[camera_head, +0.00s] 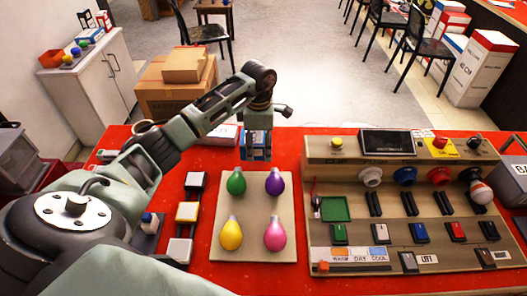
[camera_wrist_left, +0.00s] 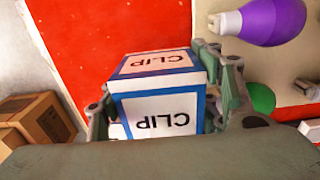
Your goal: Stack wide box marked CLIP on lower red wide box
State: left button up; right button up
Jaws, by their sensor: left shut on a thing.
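My left gripper (camera_head: 256,138) is shut on a blue-edged white box marked CLIP (camera_head: 256,151), near the far edge of the red table, behind the bulb board. In the left wrist view the CLIP box (camera_wrist_left: 155,112) sits between the two fingers, its lettering upside down. A white and red box (camera_head: 220,133) lies left of the gripper at the table's far edge, partly hidden by my arm. I cannot tell whether it is the lower red wide box. My right gripper is not in view.
A beige board (camera_head: 256,209) holds green, purple, yellow and pink bulbs. A control panel (camera_head: 410,205) fills the table's right side. Cardboard boxes (camera_head: 177,92) stand on the floor beyond the table. White and red boxes (camera_head: 481,68) stand at the far right.

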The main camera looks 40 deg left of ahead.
pick_arm(q)
jog(key=shift+f, duration=0.65)
notch_tip(320, 180, down, 2)
jog(key=shift+f+p, duration=0.2)
jog(key=shift+p, duration=0.25)
jog(key=shift+f, duration=0.25)
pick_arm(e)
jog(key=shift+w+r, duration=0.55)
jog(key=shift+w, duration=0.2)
pick_arm(q)
jog(key=shift+f, duration=0.1)
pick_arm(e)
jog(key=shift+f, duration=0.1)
pick_arm(q)
jog(key=shift+f+b, duration=0.15)
jog(key=shift+b, duration=0.15)
jog(key=o, duration=1.2)
jog(key=shift+o, duration=0.2)
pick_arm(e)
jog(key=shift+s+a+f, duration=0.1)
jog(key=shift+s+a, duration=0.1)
